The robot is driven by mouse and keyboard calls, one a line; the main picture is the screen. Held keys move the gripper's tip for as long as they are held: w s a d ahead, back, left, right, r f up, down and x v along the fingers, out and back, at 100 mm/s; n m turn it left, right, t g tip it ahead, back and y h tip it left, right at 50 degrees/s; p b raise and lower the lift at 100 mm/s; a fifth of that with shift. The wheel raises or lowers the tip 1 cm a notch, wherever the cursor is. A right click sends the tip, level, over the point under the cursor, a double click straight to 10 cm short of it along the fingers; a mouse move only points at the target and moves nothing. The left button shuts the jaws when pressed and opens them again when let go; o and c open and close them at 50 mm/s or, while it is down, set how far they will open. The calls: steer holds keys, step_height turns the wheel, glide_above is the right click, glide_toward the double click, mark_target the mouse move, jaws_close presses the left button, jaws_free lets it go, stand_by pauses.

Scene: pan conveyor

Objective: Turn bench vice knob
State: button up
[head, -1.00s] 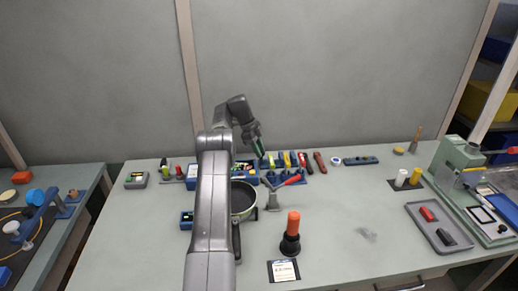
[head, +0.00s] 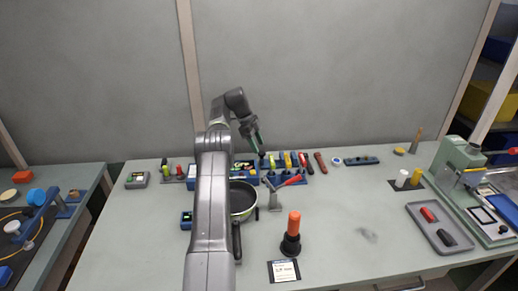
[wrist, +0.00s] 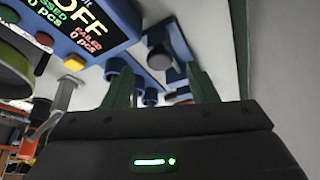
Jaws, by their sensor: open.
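My gripper (head: 261,153) is over the back of the bench, pointing down at the row of blue fixtures. In the wrist view its two green fingers (wrist: 160,78) are apart with nothing held between them. A blue fixture with a dark round knob (wrist: 160,57) lies beyond the fingertips, roughly in line with the gap. The fingers look clear of the knob. I cannot tell for sure whether this fixture is the bench vice. In the head view the knob is too small to make out beside the gripper.
A blue display box (wrist: 80,22) reading "OFF" is close by at upper left in the wrist view. A pan (head: 256,196), a red-handled lever (head: 289,181) and an orange cylinder on a black stand (head: 291,245) stand in front.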

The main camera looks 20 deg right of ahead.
mark_target(262, 153)
steer(key=p+v, duration=0.4)
steer(key=p, duration=0.2)
steer(key=shift+r+p, duration=0.3)
steer(key=shift+a, duration=0.1)
steer(key=s+r+n+t+b, duration=0.65)
steer(key=n+b, duration=0.85)
steer(key=n, duration=0.3)
steer(key=shift+y, duration=0.3)
steer(key=x, duration=0.4)
steer(key=p+x, duration=0.1)
steer(key=x, duration=0.4)
steer(key=s+x, duration=0.1)
steer(key=x, duration=0.4)
steer(key=shift+a+f, duration=0.3)
steer(key=shift+a, duration=0.1)
